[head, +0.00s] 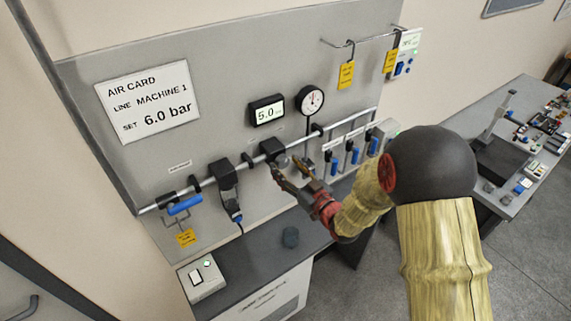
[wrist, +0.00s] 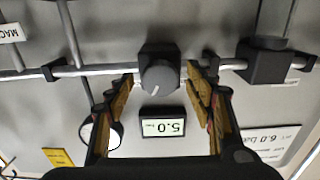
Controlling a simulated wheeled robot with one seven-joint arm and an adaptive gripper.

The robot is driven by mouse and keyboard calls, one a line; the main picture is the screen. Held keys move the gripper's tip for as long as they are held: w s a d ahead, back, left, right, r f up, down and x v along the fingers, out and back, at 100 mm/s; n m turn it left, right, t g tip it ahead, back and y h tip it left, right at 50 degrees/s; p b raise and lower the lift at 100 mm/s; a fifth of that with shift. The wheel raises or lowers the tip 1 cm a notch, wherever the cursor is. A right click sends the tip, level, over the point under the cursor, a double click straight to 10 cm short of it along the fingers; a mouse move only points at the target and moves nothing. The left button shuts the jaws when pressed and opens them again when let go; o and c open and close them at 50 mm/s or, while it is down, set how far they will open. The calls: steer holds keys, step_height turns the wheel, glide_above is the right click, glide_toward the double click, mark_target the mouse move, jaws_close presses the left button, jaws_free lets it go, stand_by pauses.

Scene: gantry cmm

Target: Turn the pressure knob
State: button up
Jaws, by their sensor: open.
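The pressure knob (wrist: 158,77) is a round dark grey knob with a white pointer line, on a black regulator block (wrist: 159,52) on the pipe. In the head view the regulator block (head: 271,147) sits below the display, with the knob partly hidden by my fingers. My gripper (wrist: 160,76) is open, one finger on each side of the knob; gaps show between fingers and knob. In the head view my gripper (head: 286,168) is right in front of the knob. The digital display (head: 267,112) reads 5.0. The card (head: 149,102) says set 6.0 bar.
A round gauge (head: 311,99) is right of the display. A filter unit (head: 226,178) and a blue-handled valve (head: 185,205) are left on the pipe (head: 205,180). Several small blue valves (head: 335,167) are close on the right. A dark counter (head: 263,262) lies below.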

steer(key=shift+w+a, duration=0.3)
steer(key=shift+w, duration=0.15)
steer(key=c, duration=1.1)
steer(key=shift+c, duration=0.3)
